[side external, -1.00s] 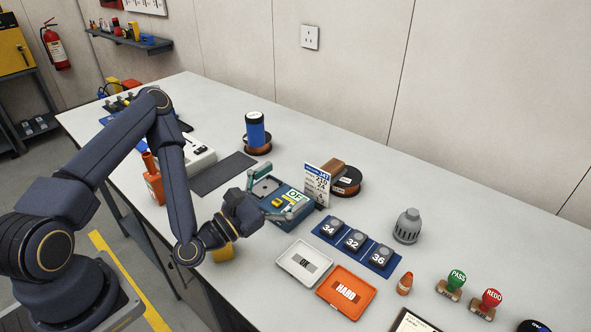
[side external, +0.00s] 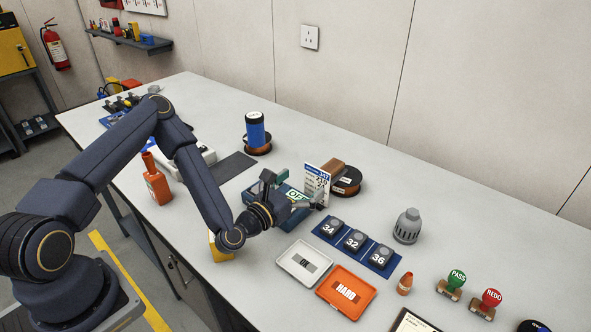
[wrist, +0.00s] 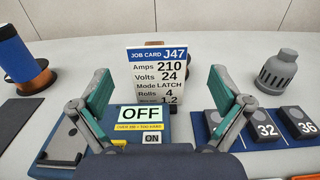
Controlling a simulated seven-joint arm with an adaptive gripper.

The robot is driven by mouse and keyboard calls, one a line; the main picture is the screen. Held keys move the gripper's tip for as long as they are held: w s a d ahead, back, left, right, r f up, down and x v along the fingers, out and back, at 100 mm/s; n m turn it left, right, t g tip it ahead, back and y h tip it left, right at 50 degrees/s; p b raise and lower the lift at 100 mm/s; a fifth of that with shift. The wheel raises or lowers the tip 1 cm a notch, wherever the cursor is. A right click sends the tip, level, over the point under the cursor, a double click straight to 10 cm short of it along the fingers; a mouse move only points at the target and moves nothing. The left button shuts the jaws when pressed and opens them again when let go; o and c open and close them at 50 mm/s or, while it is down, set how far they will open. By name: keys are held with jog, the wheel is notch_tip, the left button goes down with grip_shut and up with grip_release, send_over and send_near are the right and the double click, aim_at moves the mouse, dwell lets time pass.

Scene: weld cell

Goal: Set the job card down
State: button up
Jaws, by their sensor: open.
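The job card J47 (side external: 318,178) is a white card with a blue header. It stands upright at the back edge of the teal device with the OFF label (side external: 282,193). In the wrist view, the card (wrist: 159,72) faces me, with its lowest line partly cut off by the device. My gripper (side external: 296,189) is open, its fingers spread to either side of the card. In the wrist view, my gripper (wrist: 160,88) shows a clear gap between each finger and the card. My wrist hides part of the device in the side view.
A blue mat with numbered blocks (side external: 353,242) lies to the right. White OK (side external: 305,262) and orange HARD (side external: 346,293) trays lie in front. A wire spool (side external: 347,181) and brown block stand behind the card. A grey nozzle-shaped part (side external: 407,226) stands farther right.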

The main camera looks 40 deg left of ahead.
aim_at(317, 171)
jog(key=w, duration=0.6)
jog(key=shift+w+a, duration=0.2)
jog(key=shift+w, duration=0.15)
jog(key=shift+f, duration=0.1)
jog(key=shift+c, duration=0.2)
jog(key=c, duration=1.6)
